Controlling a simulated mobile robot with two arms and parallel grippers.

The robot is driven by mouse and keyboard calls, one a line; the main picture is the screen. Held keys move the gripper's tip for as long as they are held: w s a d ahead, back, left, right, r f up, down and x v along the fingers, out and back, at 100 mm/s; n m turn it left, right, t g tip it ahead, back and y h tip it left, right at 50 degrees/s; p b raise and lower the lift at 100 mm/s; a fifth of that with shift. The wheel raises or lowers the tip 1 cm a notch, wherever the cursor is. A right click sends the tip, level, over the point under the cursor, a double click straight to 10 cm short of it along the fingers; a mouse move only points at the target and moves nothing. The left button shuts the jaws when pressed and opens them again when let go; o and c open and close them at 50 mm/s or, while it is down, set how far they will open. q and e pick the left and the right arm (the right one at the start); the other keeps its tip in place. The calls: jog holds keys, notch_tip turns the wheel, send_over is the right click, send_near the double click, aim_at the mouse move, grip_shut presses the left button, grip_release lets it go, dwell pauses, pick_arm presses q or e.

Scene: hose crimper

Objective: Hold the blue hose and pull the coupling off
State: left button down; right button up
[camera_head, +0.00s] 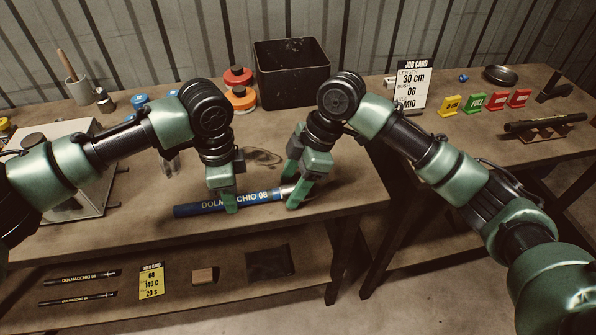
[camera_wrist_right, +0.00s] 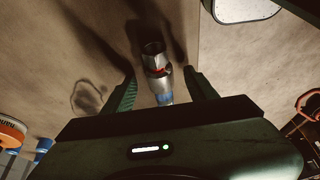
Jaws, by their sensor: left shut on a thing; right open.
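The blue hose (camera_head: 196,209) with white lettering lies along the front of the workbench in the head view. My left gripper (camera_head: 229,203) is shut on it, around its middle. A metal coupling (camera_wrist_right: 153,62) with a red band is at the hose's right end. In the right wrist view it lies between the open fingers of my right gripper (camera_wrist_right: 160,92), with a bit of blue hose (camera_wrist_right: 164,98) behind it. In the head view my right gripper (camera_head: 293,190) is at that end and partly hides the coupling. I cannot tell whether its fingers touch it.
A job card (camera_head: 412,85) stands behind my right arm. The lower shelf holds black hoses (camera_head: 78,298) and a yellow card (camera_head: 151,282). A gap separates the right-hand table.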

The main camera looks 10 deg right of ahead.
jog(key=shift+a+f, duration=0.1)
jog(key=shift+f, duration=0.1)
grip_shut()
jog(key=c, duration=1)
grip_release()
grip_shut()
pick_arm(q)
jog(key=shift+a, duration=0.25)
pick_arm(e)
jog(key=shift+d, duration=1.55)
pick_arm(q)
jog(key=shift+d, duration=0.15)
pick_arm(e)
jog(key=shift+d, duration=0.15)
